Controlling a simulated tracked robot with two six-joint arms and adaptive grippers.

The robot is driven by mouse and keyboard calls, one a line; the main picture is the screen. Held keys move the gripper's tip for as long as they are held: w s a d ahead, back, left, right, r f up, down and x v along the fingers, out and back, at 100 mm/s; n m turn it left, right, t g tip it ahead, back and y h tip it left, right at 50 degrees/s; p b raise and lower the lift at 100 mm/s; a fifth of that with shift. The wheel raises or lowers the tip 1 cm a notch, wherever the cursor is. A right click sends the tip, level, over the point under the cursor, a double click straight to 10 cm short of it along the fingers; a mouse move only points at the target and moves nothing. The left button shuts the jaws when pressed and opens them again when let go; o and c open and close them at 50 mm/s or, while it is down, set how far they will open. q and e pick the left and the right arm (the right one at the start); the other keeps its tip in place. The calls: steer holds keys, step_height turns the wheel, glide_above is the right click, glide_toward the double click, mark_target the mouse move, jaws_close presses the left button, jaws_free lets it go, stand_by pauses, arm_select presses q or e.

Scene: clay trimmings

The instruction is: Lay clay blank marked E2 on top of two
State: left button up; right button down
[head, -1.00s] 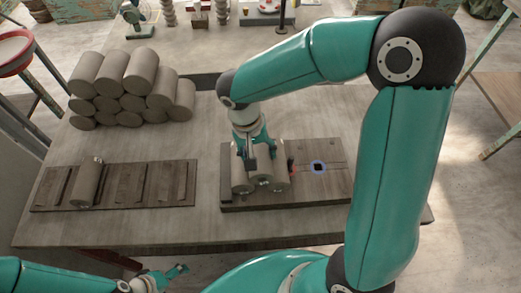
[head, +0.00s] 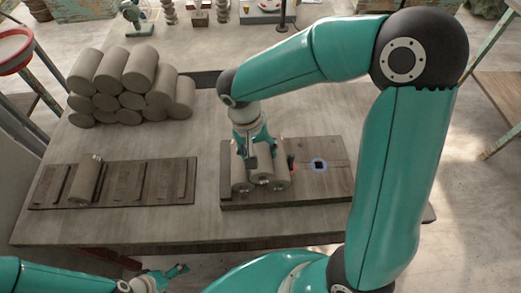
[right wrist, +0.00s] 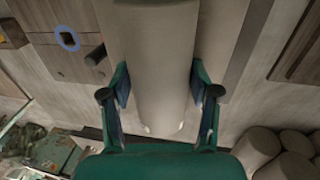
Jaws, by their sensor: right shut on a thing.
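My right gripper (head: 258,155) is shut on a clay blank (head: 262,164), a grey-brown cylinder, at the wooden board on the right. Two like blanks, left (head: 241,176) and right (head: 281,172), lie side by side on that board (head: 330,185). The held blank sits between and above them and seems to rest on both; touching is hard to confirm. In the right wrist view the held blank (right wrist: 165,75) is between the two fingers, with the lower blanks showing on either side. No E2 mark is readable. My left gripper (head: 175,272) is low at the left, small.
A slotted wooden rack (head: 150,182) at the left holds one blank (head: 86,180). A pile of several blanks (head: 128,85) stands behind it. Bare table lies between rack and board.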

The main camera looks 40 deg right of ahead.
steer(key=shift+s+f, duration=0.15)
steer(key=shift+f, duration=0.1)
steer(key=c, duration=0.7)
jaws_free()
steer(key=o, duration=0.5)
steer(key=shift+f, duration=0.1)
steer(key=shift+w+a+r, duration=0.1)
steer(key=shift+w+r, duration=0.15)
steer(key=shift+r, duration=0.5)
step_height(320, 180, up, 10)
steer(key=a, duration=0.1)
steer(key=shift+w+a+r, duration=0.25)
steer(key=shift+w+a, duration=0.1)
steer(key=shift+w, duration=0.05)
